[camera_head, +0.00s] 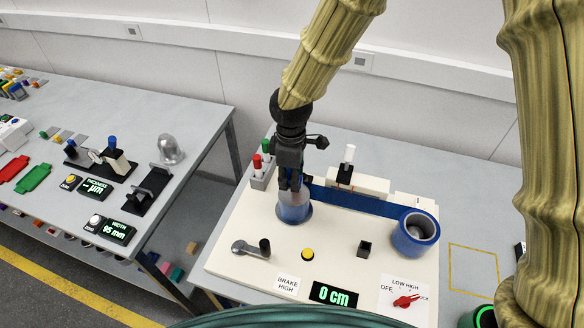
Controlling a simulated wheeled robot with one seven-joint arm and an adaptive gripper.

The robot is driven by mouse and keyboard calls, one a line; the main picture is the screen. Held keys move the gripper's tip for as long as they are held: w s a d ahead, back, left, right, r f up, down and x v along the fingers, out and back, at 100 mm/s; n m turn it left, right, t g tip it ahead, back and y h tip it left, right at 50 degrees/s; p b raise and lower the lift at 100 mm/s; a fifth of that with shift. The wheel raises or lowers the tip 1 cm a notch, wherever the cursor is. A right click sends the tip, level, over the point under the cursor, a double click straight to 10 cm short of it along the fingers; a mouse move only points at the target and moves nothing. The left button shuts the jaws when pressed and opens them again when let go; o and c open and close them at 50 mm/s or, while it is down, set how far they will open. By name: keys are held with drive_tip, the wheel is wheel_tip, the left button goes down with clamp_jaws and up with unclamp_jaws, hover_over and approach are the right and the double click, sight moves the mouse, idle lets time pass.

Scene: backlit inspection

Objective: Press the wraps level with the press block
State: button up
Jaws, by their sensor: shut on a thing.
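My gripper (291,184) points down at the top of a silvery upright cylinder with blue wraps (294,212) round its lower part. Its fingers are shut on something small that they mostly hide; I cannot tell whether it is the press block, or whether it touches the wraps. A blue band (360,203) runs from the wrapped cylinder to a blue roll (416,235) at the right. How level the wraps are cannot be made out.
The cream board (235,225) also carries a crank (252,248), yellow button (307,253), dark hollow block (364,248), "0 cm" display (333,295), red switch (405,301) and white-handled piece (346,165). Red- and green-topped items (262,168) stand close left of my gripper. Another table (110,110) is left.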

sight(292, 201)
drive_tip(key=shift+s+f+b, duration=0.3)
drive_tip(key=shift+s+b, duration=0.1)
drive_tip(key=shift+s, duration=0.25)
drive_tip(key=f+b, duration=0.1)
drive_tip(key=w+f, duration=0.1)
drive_tip(key=f, duration=0.1)
drive_tip(key=shift+w+b, duration=0.15)
drive_tip(key=shift+b, duration=0.25)
drive_tip(key=shift+f+b, duration=0.3)
drive_tip(key=shift+f, duration=0.1)
drive_tip(key=shift+s+f+b, duration=0.3)
drive_tip(key=shift+s+b, duration=0.1)
drive_tip(key=shift+w+f, duration=0.2)
drive_tip(key=shift+f, duration=0.15)
drive_tip(key=shift+s+r, duration=0.15)
drive_tip(key=shift+f, duration=0.65)
idle(1.0)
